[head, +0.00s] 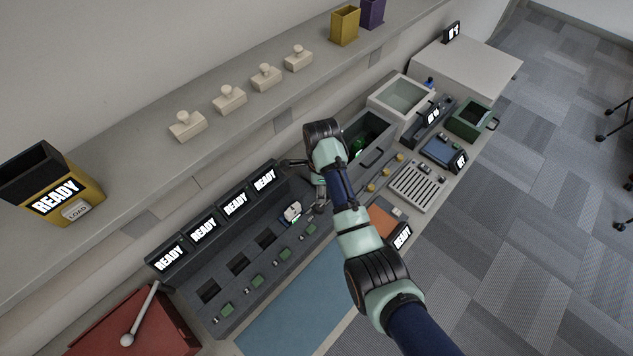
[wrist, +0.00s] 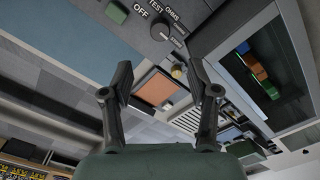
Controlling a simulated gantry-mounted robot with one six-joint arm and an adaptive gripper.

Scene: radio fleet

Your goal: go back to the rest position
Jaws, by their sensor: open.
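My gripper (head: 308,180) is above the workbench, near the right end of the dark charger bank (head: 225,295). In the wrist view its two fingers (wrist: 164,88) stand apart with nothing between them. A small pale device (head: 291,212) sits in the rightmost slot of the bank, just left of and below my gripper. The other slots look empty. Several screens along the back of the bank (head: 235,204) read READY. My arm hides part of the bench right of the bank.
A dark green open bin (head: 375,135) stands close right of my gripper. In the wrist view an open box (wrist: 222,45) holds small coloured blocks. An orange pad (wrist: 158,90) lies beyond the fingers. A shelf (head: 150,160) with several pale stamp-like blocks runs behind. A blue mat (head: 300,300) lies clear in front.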

